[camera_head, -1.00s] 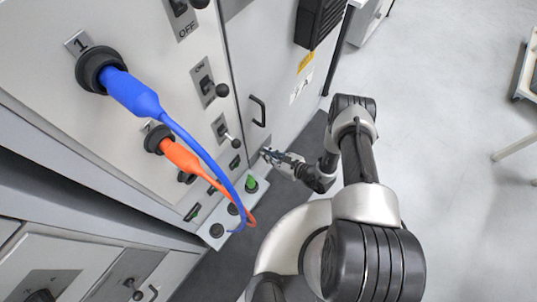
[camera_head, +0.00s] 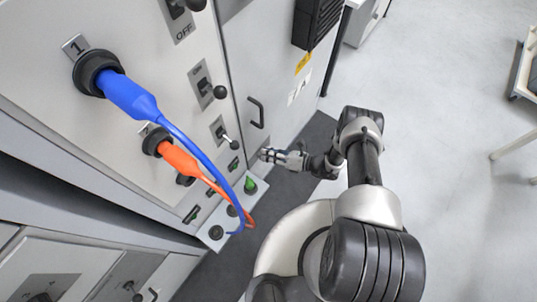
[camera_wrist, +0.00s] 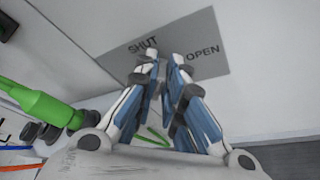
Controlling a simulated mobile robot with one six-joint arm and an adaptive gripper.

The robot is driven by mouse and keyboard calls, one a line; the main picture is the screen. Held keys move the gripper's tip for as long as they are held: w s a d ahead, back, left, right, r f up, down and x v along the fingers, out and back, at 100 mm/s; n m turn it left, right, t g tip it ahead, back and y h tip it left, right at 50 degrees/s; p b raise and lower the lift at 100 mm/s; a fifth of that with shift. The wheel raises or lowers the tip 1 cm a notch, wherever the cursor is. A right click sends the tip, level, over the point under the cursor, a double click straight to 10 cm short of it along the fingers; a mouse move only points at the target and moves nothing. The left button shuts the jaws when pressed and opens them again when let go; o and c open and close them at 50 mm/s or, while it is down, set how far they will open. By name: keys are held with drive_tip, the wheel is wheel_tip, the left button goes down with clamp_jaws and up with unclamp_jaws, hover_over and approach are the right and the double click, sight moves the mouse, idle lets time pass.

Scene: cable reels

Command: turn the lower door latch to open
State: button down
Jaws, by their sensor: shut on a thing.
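The lower door latch's grey label plate (camera_wrist: 192,28), marked SHUT and OPEN, is on the pale door in the wrist view. My gripper (camera_wrist: 165,60) is in front of this plate, its two blue-grey fingers brought close together between the two words. The fingers are shut on the latch, whose handle is mostly hidden by them, so its exact angle cannot be told. In the head view my gripper (camera_head: 266,154) is low against the cabinet door (camera_head: 283,112), below the door's dark pull handle (camera_head: 257,112).
A green plug (camera_wrist: 40,103) is close at left in the wrist view. In the head view a blue plug (camera_head: 130,96) and an orange plug (camera_head: 180,159) have cables hanging left of my gripper. Open floor (camera_head: 440,110) lies to the right.

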drive_tip(key=shift+w+d+f+m+g+y, duration=0.15)
drive_tip(key=shift+m+y, duration=0.2)
drive_tip(key=shift+m, duration=0.35)
drive_tip(key=shift+f+m+g+y, duration=0.15)
drive_tip(key=shift+m+y, duration=0.2)
drive_tip(key=shift+m, duration=0.35)
drive_tip(key=c, duration=1.7)
unclamp_jaws()
drive_tip(key=shift+r, duration=0.1)
drive_tip(key=v, duration=1.2)
